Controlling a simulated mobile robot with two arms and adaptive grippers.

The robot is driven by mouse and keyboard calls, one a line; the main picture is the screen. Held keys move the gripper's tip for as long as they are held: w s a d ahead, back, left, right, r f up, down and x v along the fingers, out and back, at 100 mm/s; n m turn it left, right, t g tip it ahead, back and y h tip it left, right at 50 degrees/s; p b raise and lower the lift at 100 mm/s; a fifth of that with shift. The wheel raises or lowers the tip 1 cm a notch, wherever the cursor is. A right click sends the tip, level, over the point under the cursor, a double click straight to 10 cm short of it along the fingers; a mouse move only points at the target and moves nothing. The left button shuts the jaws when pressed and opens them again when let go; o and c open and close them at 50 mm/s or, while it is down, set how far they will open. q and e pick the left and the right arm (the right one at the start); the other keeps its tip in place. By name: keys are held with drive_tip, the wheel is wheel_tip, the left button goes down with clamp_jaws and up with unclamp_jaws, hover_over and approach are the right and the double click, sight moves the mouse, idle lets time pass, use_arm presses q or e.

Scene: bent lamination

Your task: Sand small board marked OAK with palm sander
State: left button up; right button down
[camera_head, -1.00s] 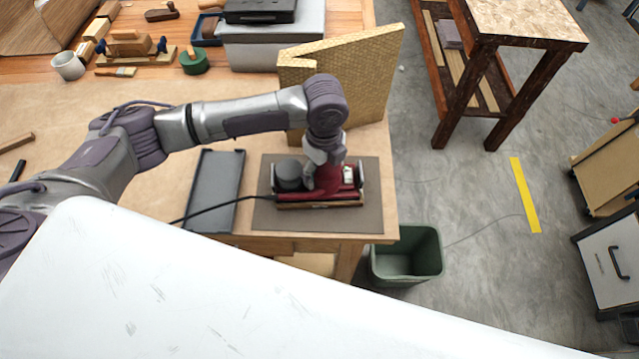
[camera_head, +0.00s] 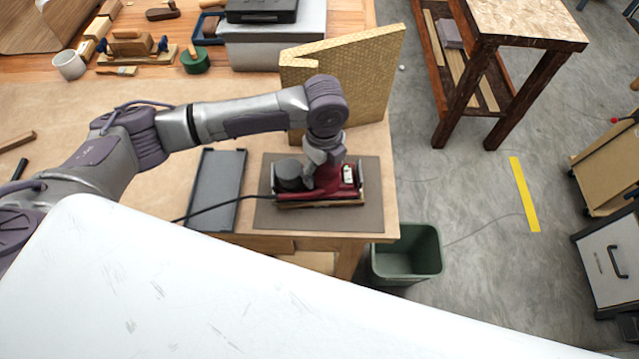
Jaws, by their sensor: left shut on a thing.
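My left gripper (camera_head: 323,174) points down and is shut on the red palm sander (camera_head: 330,188), which has a dark round part on its left and a black cord running left. The sander sits over a small wooden board (camera_head: 320,204), of which only a thin front edge shows. The OAK mark cannot be seen. Board and sander are on a grey-brown mat (camera_head: 360,222) at the bench's front right corner. My right gripper is not in view.
A dark grey tray (camera_head: 216,188) lies left of the mat. A gold textured panel (camera_head: 365,80) stands behind it. A green bin (camera_head: 405,255) is on the floor by the bench corner. A white surface (camera_head: 200,290) covers the foreground.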

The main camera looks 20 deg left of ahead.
use_arm(q)
drive_tip(key=shift+w+d, duration=0.2)
drive_tip(key=shift+d, duration=0.5)
drive_tip(key=shift+w+d, duration=0.15)
drive_tip(key=shift+d, duration=0.1)
drive_tip(key=shift+a+p, duration=0.35)
drive_tip(key=shift+p, duration=0.05)
drive_tip(key=shift+s+a, duration=0.25)
drive_tip(key=shift+a, duration=0.25)
drive_tip(key=shift+s+a+p, duration=0.15)
drive_tip(key=shift+a+p, duration=0.15)
drive_tip(key=shift+p, duration=0.15)
drive_tip(key=shift+r, duration=0.1)
